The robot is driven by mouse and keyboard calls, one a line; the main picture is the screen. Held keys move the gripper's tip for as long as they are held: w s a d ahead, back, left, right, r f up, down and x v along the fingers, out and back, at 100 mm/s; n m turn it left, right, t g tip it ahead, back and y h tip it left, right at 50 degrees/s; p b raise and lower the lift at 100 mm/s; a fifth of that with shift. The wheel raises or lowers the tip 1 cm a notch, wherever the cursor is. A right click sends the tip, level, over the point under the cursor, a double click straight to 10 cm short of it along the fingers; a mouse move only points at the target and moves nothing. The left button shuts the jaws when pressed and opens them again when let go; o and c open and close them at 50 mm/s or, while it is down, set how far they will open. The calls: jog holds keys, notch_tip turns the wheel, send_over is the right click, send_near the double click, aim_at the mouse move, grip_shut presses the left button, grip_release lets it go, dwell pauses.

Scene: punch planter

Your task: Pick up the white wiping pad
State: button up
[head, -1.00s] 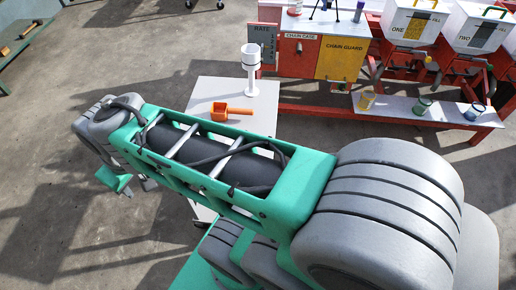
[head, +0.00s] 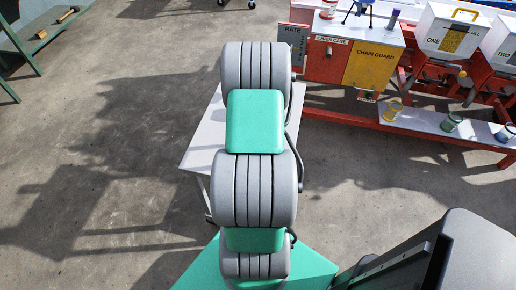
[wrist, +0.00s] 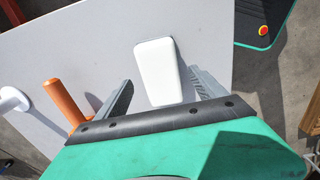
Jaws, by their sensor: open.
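The white wiping pad (wrist: 158,70) lies flat on the pale grey table in the wrist view. It is a rounded, tapered white block. My gripper (wrist: 160,95) is open above the table, its two grey fingers on either side of the pad's near end in the picture. The fingers look apart from the pad, and I cannot tell their height above it. The near end of the pad is partly hidden by the gripper body. In the head view my arm hides the pad and the gripper.
An orange handled tool (wrist: 65,100) lies left of the gripper on the table (wrist: 90,50), with a white round-ended object (wrist: 12,100) further left. In the head view, a red machine (head: 335,50) with bins stands behind right, and a green bench (head: 60,25) stands far left.

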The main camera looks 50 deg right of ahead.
notch_tip(320, 180, down, 3)
jog(key=shift+f, duration=0.1)
jog(key=c, duration=1.5)
jog(key=shift+r, duration=0.2)
notch_tip(320, 180, up, 3)
jog(key=shift+w+d+r+b, duration=0.1)
jog(key=shift+w+d+b, duration=0.05)
jog(key=shift+b, duration=0.25)
jog(key=w+d+r, duration=0.1)
jog(key=d+r, duration=0.2)
jog(key=d, duration=0.1)
jog(key=w+d+r+b, duration=0.1)
jog(key=w+d+r, duration=0.1)
jog(key=d+r, duration=0.1)
jog(key=w+d+r+b, duration=0.1)
jog(key=w+d+r, duration=0.1)
jog(key=d, duration=0.3)
jog(key=shift+d+r, duration=0.35)
jog(key=shift+r, duration=0.5)
